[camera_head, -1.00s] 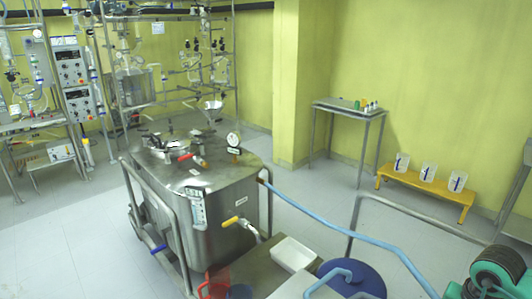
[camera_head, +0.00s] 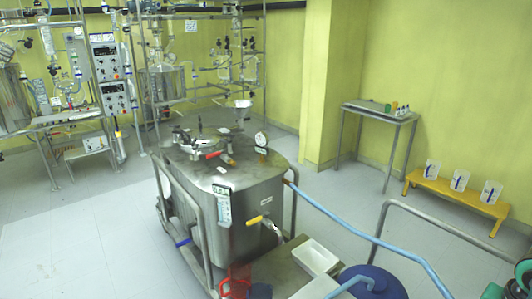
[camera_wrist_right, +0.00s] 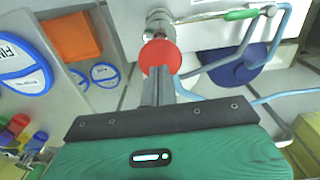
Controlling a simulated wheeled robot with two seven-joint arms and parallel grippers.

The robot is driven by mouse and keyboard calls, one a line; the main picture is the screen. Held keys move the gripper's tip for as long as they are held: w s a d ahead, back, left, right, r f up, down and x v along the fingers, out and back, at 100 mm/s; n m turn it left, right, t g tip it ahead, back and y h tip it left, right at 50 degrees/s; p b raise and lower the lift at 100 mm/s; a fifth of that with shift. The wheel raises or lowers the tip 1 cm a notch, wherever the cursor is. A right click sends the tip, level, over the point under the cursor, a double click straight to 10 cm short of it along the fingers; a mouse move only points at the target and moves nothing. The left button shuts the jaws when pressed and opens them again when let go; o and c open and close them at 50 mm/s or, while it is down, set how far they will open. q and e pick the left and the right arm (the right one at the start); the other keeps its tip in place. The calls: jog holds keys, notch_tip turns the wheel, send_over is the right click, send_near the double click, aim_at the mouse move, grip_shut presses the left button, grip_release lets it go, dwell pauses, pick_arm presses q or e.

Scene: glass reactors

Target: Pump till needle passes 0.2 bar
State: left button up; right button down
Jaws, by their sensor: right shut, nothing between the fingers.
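A pressure gauge (camera_head: 261,139) with a white round dial stands on top of the steel vessel (camera_head: 262,190). Its needle is too small to read. In the right wrist view, my right gripper (camera_wrist_right: 157,74) is shut and empty. Its fingertips are at the lower edge of a round red knob (camera_wrist_right: 160,55) on a metal fitting; I cannot tell if they touch. The knob partly hides the fitting behind it. A blue hose (camera_head: 375,229) runs from the vessel toward the lower right. My left gripper is not in view.
A yellow-handled valve (camera_head: 259,219) sticks out of the vessel's front above a white tray (camera_head: 316,256). A blue drum (camera_head: 375,283) stands at the bottom. A yellow bench (camera_head: 455,198) with beakers is at right. Open floor lies left of the vessel.

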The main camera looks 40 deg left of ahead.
notch_tip(320, 180, up, 6)
jog(key=shift+p, duration=0.4)
dwell(0.4)
